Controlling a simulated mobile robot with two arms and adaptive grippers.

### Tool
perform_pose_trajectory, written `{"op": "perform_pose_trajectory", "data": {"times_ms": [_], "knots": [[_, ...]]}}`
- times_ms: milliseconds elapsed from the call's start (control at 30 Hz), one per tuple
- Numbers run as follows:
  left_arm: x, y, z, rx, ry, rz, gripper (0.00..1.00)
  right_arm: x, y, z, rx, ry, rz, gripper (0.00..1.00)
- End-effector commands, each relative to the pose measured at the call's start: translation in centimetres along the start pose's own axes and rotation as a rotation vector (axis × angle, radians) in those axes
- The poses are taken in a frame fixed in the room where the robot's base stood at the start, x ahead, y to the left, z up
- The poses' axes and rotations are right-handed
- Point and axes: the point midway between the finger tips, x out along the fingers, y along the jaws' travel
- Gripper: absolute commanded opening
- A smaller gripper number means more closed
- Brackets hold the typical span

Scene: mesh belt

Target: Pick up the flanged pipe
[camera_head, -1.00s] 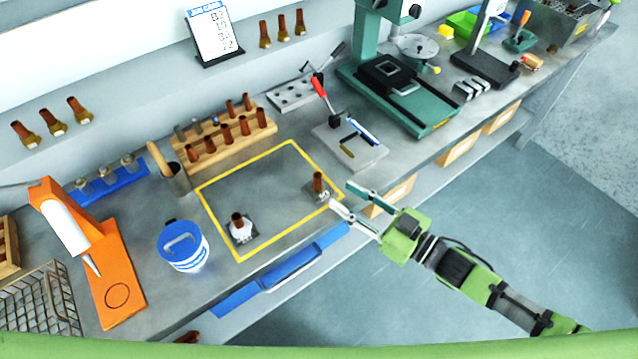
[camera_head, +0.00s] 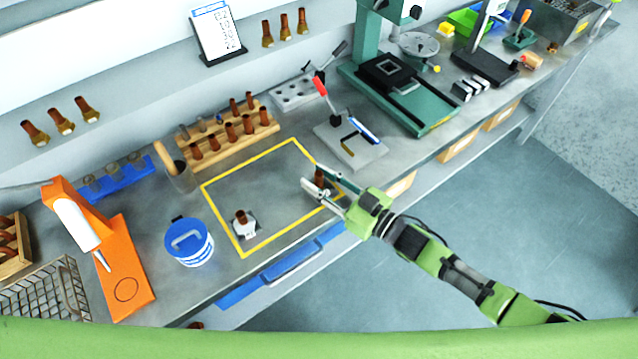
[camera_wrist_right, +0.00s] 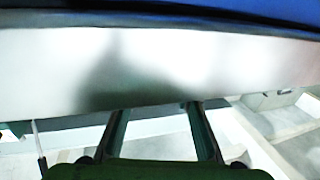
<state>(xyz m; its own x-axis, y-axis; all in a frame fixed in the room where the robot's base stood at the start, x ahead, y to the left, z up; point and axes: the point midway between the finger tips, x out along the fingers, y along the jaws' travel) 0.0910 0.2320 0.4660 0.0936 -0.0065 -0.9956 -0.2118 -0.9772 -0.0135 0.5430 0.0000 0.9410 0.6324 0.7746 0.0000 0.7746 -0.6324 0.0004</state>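Two brown pipes on square flange bases stand upright inside the yellow outline on the bench. One pipe (camera_head: 319,177) is at the right edge of the outline, partly hidden by my right gripper. The other pipe (camera_head: 242,219) stands at the lower left on a pale base. My right gripper (camera_head: 313,176) is open, its two fingers on either side of the right pipe in the head view; I cannot tell whether they touch it. The right wrist view shows the spread fingers (camera_wrist_right: 160,120) against a blurred grey surface, with no pipe visible. My left gripper is not in view.
A blue-lidded canister (camera_head: 189,243) and an orange stand (camera_head: 118,262) are at the left. A wooden rack (camera_head: 220,143) of pipes is behind the yellow outline (camera_head: 245,166). A clamp fixture (camera_head: 350,140) stands behind the gripper. The outline's middle is clear.

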Motion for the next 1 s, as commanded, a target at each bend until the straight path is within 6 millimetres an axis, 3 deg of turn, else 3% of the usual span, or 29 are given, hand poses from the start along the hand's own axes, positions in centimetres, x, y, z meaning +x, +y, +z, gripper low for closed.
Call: {"op": "perform_pose_trajectory", "data": {"times_ms": [33,100,567,800,1000], "knots": [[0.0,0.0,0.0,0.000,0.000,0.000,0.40,0.0,0.0,0.0,0.000,0.000,0.000,0.13],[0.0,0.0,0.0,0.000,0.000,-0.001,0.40,0.0,0.0,0.0,0.000,0.000,0.000,0.00],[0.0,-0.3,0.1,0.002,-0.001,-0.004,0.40,0.0,0.0,-0.7,0.000,0.005,-0.001,0.00],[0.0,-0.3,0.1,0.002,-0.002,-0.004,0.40,0.0,0.0,-3.6,-0.003,0.008,-0.003,0.00],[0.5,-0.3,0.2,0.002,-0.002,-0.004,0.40,-1.7,-2.7,-6.8,0.001,0.008,-0.004,0.00]]}}
